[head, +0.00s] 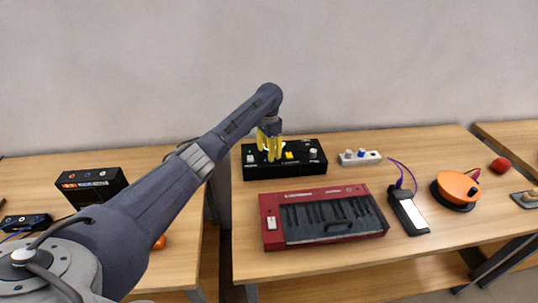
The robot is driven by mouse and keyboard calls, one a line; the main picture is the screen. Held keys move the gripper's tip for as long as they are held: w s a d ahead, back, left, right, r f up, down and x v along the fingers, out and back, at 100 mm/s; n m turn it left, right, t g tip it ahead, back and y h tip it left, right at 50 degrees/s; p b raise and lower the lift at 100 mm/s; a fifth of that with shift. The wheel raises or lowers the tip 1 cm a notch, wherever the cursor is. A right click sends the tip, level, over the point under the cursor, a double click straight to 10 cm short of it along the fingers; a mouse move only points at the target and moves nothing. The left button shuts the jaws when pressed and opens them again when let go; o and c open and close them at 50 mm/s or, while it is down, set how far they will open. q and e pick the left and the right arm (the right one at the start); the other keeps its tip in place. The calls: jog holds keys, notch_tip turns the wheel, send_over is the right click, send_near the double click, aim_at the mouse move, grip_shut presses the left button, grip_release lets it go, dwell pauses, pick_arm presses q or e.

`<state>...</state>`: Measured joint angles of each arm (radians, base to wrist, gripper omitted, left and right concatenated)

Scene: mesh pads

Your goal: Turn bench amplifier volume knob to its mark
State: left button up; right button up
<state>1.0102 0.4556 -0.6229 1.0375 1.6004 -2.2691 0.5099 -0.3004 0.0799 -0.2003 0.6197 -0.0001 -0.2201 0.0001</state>
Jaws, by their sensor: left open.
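A black box with knobs and a yellow square on its top, which looks like the bench amplifier (318,168), stands at the back left of the middle table. My left gripper (270,158), with yellow fingers, points down over the left-centre of this box. It is open. Its fingers hide the part of the top beneath them, so I cannot tell whether they touch or surround a knob. Light knobs show on the box to the left and right of the fingers. No mark can be made out at this size. My right gripper is not in view.
To the right are a white box with knobs (372,158), a black device with a white panel (408,212) and purple cable, and an orange round device (452,187). Another black box (90,182) stands on the left table.

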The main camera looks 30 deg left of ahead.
pick_arm(q)
jog(key=shift+f, duration=0.85)
jog(key=shift+c, duration=0.5)
grip_shut()
